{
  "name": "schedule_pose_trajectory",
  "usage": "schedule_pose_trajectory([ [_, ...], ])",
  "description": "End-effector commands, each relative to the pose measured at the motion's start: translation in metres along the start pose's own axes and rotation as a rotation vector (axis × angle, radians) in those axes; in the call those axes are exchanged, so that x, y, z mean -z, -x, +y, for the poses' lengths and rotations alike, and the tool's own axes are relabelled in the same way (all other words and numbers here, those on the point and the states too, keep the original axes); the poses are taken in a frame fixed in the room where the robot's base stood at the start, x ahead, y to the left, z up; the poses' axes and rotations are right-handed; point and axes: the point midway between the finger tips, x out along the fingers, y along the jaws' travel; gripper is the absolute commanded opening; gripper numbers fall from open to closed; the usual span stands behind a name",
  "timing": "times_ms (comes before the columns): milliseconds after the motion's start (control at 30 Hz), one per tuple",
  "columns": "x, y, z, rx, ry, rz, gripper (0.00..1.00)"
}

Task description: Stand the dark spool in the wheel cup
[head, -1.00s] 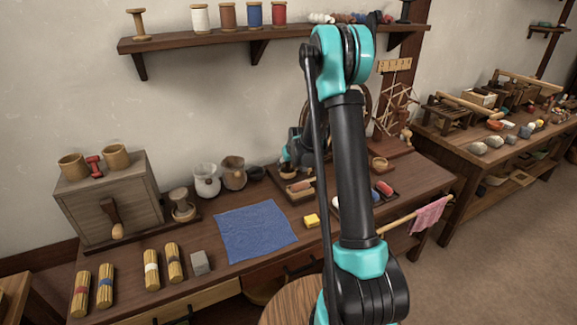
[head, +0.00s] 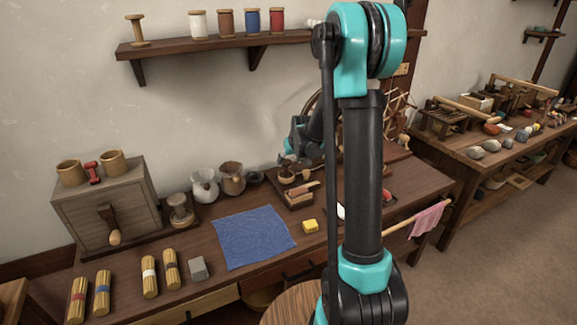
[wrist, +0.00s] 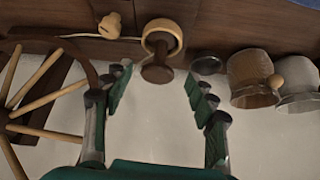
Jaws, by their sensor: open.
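In the wrist view, which is upside down, a dark brown spool (wrist: 157,73) shows its round end towards the camera. Its stem runs into the ring of a pale-rimmed wooden cup (wrist: 176,29), so it appears to stand in it. How deep it sits is hidden. In the head view the small cup (head: 287,178) is beside the spinning wheel, below my gripper (head: 288,157). My gripper also shows in the wrist view (wrist: 158,88), its fingers spread on either side of the spool with gaps visible. The wheel (wrist: 40,85) is at the left of the wrist view.
My arm hides part of the table's right side.

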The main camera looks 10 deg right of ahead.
Motion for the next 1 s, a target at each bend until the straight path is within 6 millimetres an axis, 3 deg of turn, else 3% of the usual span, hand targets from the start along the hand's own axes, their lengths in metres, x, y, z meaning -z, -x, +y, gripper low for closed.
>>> schedule_pose_trajectory([
  [100,0.0,0.015,0.0,0.0,0.0,0.0,0.57],
  [333,-0.001,0.031,0.0,0.0,-0.001,0.0,0.57],
  [467,-0.013,0.044,-0.001,-0.002,-0.007,-0.01,0.57],
  [567,-0.039,0.066,-0.003,-0.007,-0.02,-0.029,0.57],
  [667,-0.077,0.093,-0.006,-0.015,-0.038,-0.057,0.57],
  [800,-0.137,0.128,-0.011,-0.027,-0.065,-0.097,0.57],
  [1000,-0.226,0.165,-0.019,-0.048,-0.105,-0.154,0.57],
])
